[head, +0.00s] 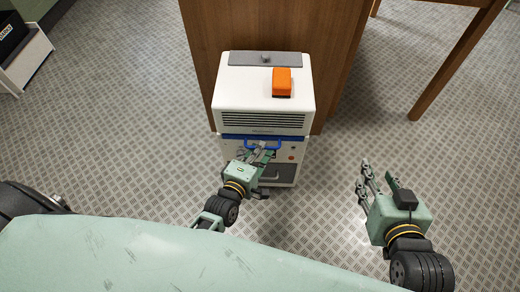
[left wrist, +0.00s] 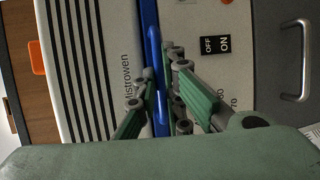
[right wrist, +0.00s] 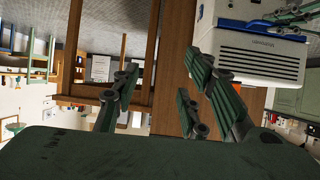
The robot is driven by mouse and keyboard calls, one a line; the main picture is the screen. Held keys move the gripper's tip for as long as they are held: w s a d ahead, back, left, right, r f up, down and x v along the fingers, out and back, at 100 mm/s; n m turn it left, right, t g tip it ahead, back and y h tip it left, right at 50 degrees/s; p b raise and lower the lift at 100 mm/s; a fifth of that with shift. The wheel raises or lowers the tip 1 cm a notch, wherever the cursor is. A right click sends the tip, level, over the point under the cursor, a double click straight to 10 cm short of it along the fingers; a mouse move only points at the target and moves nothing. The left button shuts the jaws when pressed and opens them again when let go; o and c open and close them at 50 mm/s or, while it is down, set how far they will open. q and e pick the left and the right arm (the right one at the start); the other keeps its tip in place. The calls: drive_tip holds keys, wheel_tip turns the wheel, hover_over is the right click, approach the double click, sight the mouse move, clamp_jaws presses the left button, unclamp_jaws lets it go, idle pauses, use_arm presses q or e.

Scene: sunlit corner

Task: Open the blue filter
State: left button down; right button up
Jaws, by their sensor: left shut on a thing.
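The blue filter (head: 232,136) is a blue strip with a handle across the front of a white machine (head: 230,100), just below its vent. It also shows in the left wrist view (left wrist: 151,25) as a blue bar running between my fingers, and in the right wrist view (right wrist: 232,23). My left gripper (head: 262,150) is at the front of the machine, shut on the filter's handle, hiding part of it. The fingers also show in the left wrist view (left wrist: 160,78). My right gripper (head: 367,178) is open and empty, well to the right of the machine.
An orange block (head: 282,80) sits on the machine's top. Below the filter is a panel with an OFF/ON label (left wrist: 215,43) and a grey handle (left wrist: 297,60). A wooden cabinet (head: 270,25) stands behind. Patterned floor (head: 330,225) is clear between the arms.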

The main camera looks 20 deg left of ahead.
use_arm(q)
drive_tip(key=shift+s, duration=0.1)
idle(0.5)
drive_tip(key=s+d+p, duration=0.2)
drive_tip(key=s, duration=0.7)
drive_tip(key=s+d+p, duration=0.3)
drive_tip(key=s, duration=0.7)
drive_tip(key=shift+s+d, duration=0.2)
drive_tip(key=shift+d, duration=0.15)
use_arm(e)
drive_tip(key=s+d+f+g+h, duration=0.1)
drive_tip(key=s+d+f+g, duration=0.1)
drive_tip(key=s, duration=0.5)
drive_tip(key=s+d+f+g+h, duration=0.1)
drive_tip(key=s+d+f+g, duration=0.2)
drive_tip(key=s+g, duration=0.3)
drive_tip(key=shift+s+f+g, duration=0.3)
drive_tip(key=shift+s+f, duration=0.55)
use_arm(q)
drive_tip(key=c, duration=1.9)
unclamp_jaws()
drive_tip(key=shift+s, duration=0.1)
use_arm(e)
drive_tip(key=shift+s, duration=0.1)
use_arm(q)
drive_tip(key=shift+o, duration=0.2)
drive_tip(key=v, duration=1.2)
